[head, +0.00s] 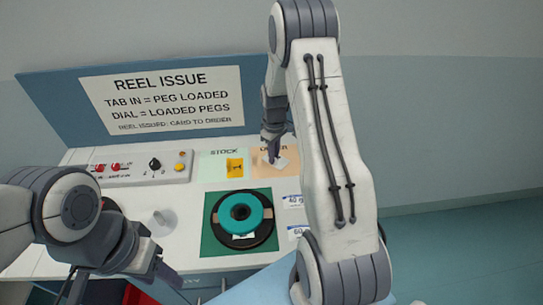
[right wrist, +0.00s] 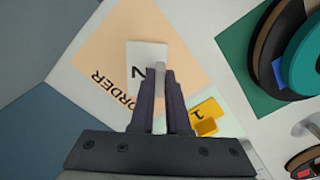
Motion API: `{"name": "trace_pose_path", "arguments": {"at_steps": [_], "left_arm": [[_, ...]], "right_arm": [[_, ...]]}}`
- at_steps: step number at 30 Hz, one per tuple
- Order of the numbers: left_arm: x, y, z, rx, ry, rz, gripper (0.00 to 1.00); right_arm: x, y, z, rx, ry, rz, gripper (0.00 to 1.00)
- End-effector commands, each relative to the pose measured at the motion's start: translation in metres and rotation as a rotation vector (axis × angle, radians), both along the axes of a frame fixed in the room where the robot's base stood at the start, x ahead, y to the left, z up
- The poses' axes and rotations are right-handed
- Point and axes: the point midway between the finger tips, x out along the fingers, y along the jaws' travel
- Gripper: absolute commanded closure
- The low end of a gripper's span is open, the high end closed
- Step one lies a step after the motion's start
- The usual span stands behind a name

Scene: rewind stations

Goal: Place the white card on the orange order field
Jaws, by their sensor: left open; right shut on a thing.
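The white card (right wrist: 141,56) bears a "2" and shows over the orange order field (right wrist: 105,65). In the head view the white card (head: 281,164) is also over the orange field (head: 289,154), below my right gripper (head: 271,150). In the right wrist view my right gripper (right wrist: 160,90) is shut on a pale upright part of the card. The fingers hide part of the card. I cannot tell whether the card touches the field. My left gripper (head: 115,284) is open and low at the left, apart from the card.
A yellow card (head: 235,167) marked "1" lies on the pale green stock field (head: 212,171). A teal and black reel (head: 265,222) sits on a dark green mat (head: 213,244). A switch panel (head: 136,177) is at the left, under a sign (head: 178,100).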

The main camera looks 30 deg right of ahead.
Motion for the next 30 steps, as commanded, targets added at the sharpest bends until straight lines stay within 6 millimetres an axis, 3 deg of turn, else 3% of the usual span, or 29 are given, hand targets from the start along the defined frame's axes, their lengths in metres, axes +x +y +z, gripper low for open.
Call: {"name": "trace_pose_path", "arguments": {"at_steps": [14,15,17,30], "left_arm": [[0.0000,0.0000,0.0000,0.000,0.000,0.000,0.50],[0.0000,0.0001,0.0006,0.000,0.000,0.000,0.50],[-0.0001,0.0000,0.0010,0.000,0.000,0.000,0.50],[0.0000,-0.0001,0.0008,0.000,0.000,0.000,0.50]], "right_arm": [[0.0007,0.0015,-0.0139,-0.001,-0.001,0.003,1.00],[0.0009,0.0015,-0.0133,-0.001,-0.001,0.003,0.79],[0.0008,0.0016,-0.0128,-0.001,-0.001,0.003,0.57],[0.0018,0.0013,-0.0040,-0.002,-0.005,0.003,0.57]]}}
